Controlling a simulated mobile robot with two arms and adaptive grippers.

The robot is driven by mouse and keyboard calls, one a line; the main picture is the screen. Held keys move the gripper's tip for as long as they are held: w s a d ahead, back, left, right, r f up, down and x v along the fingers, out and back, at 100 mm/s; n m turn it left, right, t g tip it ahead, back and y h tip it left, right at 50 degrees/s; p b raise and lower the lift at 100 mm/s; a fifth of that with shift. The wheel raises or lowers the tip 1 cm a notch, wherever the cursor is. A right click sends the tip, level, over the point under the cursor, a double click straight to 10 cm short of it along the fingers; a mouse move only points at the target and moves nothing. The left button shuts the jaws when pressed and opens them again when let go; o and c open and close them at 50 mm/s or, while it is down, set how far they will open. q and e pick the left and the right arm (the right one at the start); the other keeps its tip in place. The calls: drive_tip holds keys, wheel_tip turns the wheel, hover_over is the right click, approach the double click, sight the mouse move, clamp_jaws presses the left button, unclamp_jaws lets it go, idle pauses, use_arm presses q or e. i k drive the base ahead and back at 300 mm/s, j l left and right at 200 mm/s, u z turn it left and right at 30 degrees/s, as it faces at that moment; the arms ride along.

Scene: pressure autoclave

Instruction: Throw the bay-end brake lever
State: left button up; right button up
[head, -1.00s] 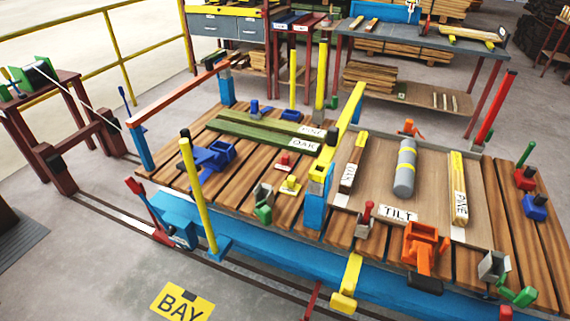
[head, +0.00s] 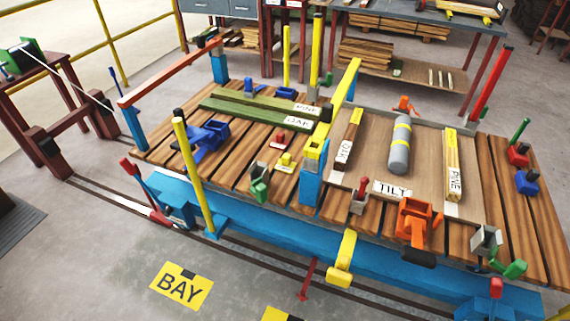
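A lever with a red grip (head: 129,167) and a blue shaft stands at the left end of the blue cart (head: 270,228), by the floor rails. It leans to the left, and its foot is beside a blue bracket (head: 180,205). It is on the same side as the yellow BAY floor sign (head: 181,288), so it looks like the bay-end brake lever. Another red knob (head: 496,287) shows at the cart's right front, with its lower part hard to make out. Neither of my grippers is in view, and nothing is seen touching the lever.
A tall yellow post (head: 193,175) stands close to the right of the lever. A yellow handle (head: 342,260) and a red floor stake (head: 308,279) stick out along the cart's front.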

sight(166, 210)
drive_tip(key=i+j, duration=0.15)
drive_tip(key=j, duration=0.25)
drive_tip(key=i+j, duration=0.1)
drive_tip(key=j, duration=0.3)
drive_tip(key=i+j, duration=0.15)
drive_tip(key=j, duration=0.25)
drive_tip(key=i+j, duration=0.1)
drive_tip(key=j, duration=0.25)
drive_tip(key=i+j, duration=0.15)
drive_tip(key=j, duration=0.25)
drive_tip(key=i+j, duration=0.1)
drive_tip(key=j, duration=0.3)
drive_tip(key=i+j, duration=0.15)
drive_tip(key=j, duration=0.25)
